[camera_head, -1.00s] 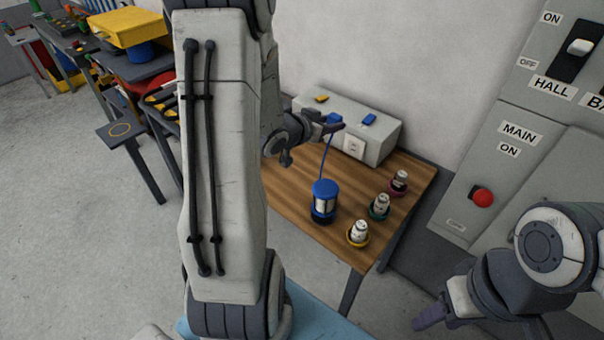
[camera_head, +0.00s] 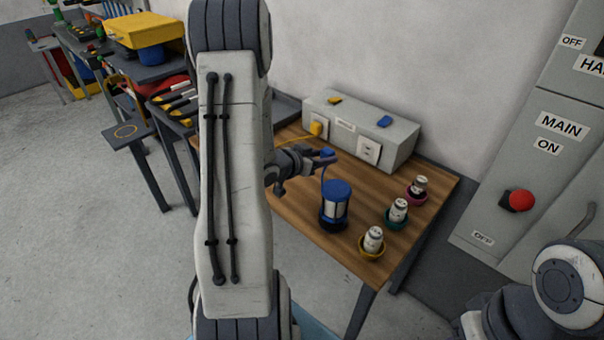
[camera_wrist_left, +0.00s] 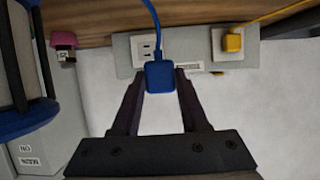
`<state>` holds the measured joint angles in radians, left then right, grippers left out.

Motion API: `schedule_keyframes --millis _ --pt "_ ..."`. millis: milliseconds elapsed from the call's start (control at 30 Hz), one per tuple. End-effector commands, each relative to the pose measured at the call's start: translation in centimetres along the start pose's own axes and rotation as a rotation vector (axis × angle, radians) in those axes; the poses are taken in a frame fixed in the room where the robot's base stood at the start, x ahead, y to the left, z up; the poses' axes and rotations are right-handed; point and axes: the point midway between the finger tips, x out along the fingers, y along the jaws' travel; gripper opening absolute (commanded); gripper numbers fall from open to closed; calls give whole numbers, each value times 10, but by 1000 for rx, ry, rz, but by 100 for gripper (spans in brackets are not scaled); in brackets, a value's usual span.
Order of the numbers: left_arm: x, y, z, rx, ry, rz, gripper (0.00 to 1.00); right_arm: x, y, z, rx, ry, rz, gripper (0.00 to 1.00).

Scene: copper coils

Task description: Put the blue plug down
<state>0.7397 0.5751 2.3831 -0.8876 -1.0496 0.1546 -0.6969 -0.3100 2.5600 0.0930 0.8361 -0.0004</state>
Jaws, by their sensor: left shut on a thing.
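My left gripper (camera_head: 322,160) is shut on the blue plug (camera_head: 328,154) in front of the grey socket box (camera_head: 398,146). In the left wrist view the plug (camera_wrist_left: 159,76) sits between the two fingertips (camera_wrist_left: 160,82). A blue cord (camera_head: 323,174) hangs from the plug towards the blue cylindrical device (camera_head: 336,208) on the wooden table. The plug appears held above the tabletop; the exact gap is unclear. The box's right socket (camera_head: 369,152) is empty. Only links of my right arm show at the lower right; its fingertips are out of view.
A yellow plug (camera_head: 316,128) sits in the box's left socket. Several small white-bodied parts on coloured bases line the table's right side, including one on a yellow base (camera_head: 372,241). Bare wood (camera_head: 300,210) lies left of the blue device. A cabinet with a red button (camera_head: 519,200) stands at right.

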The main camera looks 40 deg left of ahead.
Motion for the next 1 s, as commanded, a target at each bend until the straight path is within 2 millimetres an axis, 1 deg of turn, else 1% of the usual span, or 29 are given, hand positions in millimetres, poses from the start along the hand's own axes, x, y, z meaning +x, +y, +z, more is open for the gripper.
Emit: schedule_keyframes --millis 33,100,200,333,467,600,700,1000 --pt "-1 -14 9 -5 -2 -6 0 -2 0 0 0 0 0 50" --pt "-2 -30 19 -4 0 -6 0 -3 0 0 0 0 0 50" --pt "-3 -47 32 -3 -1 -4 0 -4 0 0 0 0 0 50" --pt "-3 -60 40 -1 1 -3 0 -4 0 0 0 0 0 50" --pt "-1 -63 49 -2 -1 0 0 -4 0 0 0 0 0 50" --pt "8 -63 69 -4 -2 2 0 -3 0 0 0 0 0 50" --pt "12 -63 78 -2 0 0 0 -3 0 0 0 0 0 50" --pt "13 -63 80 0 1 -1 0 -3 0 0 0 0 0 50"
